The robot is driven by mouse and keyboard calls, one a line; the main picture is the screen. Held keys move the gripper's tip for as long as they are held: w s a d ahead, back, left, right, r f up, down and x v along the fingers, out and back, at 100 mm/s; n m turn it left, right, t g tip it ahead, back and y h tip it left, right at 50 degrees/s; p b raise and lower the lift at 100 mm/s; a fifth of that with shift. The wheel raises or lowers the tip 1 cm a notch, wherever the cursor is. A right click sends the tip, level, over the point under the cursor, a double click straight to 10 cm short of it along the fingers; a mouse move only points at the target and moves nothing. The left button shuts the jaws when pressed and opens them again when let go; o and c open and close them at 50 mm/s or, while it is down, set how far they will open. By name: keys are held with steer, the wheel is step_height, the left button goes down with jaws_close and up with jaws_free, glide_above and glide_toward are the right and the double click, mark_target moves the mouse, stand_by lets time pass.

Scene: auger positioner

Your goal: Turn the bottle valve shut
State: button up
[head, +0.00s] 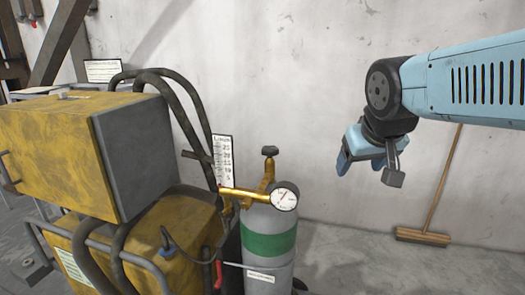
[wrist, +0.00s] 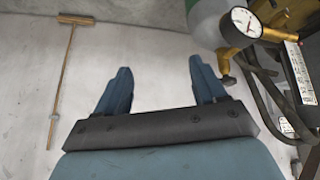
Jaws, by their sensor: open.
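A grey gas bottle (head: 266,243) with a green band stands upright on the floor in the head view. Its valve knob (head: 269,151) is dark and sits on top of a brass fitting (head: 264,185). A round pressure gauge (head: 284,196) is on the front of the fitting. My gripper (head: 358,168) hangs in the air to the right of the bottle, apart from it. In the wrist view my gripper (wrist: 158,85) has its two blue fingers spread, with nothing between them.
A yellow machine (head: 70,145) with dark hoses (head: 180,90) fills the left, close to the bottle. A scale plate (head: 222,160) stands behind the bottle. A broom (head: 423,236) leans on the wall at the right. The floor between bottle and broom is clear.

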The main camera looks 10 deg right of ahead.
steer(key=shift+o, duration=0.5)
steer(key=w+d+r+n+t, duration=0.1)
steer(key=w+r+t, duration=0.1)
steer(key=w, duration=0.6)
steer(key=w+d+r+n+t+h, duration=0.1)
steer(key=w+r+t, duration=0.1)
steer(key=w, duration=0.6)
steer(key=shift+w+d+r+h, duration=0.15)
steer(key=shift+d+r+h, duration=0.05)
steer(key=shift+r+h, duration=0.1)
steer(key=w+a+f+n+t+y, duration=0.1)
steer(key=w+a+n+y, duration=0.25)
steer(key=w, duration=0.55)
steer(key=w+a+f+n+t+y, duration=0.1)
steer(key=w+a+n+y, duration=0.25)
steer(key=w, duration=0.45)
steer(key=n+g+y, duration=1)
steer(key=g+y, duration=0.4)
steer(key=g, duration=0.1)
glide_toward(264, 149)
steer(key=shift+t, duration=0.3)
steer(key=a, duration=0.6)
steer(key=s+a, duration=0.1)
steer(key=a, duration=0.3)
steer(key=shift+c, duration=0.3)
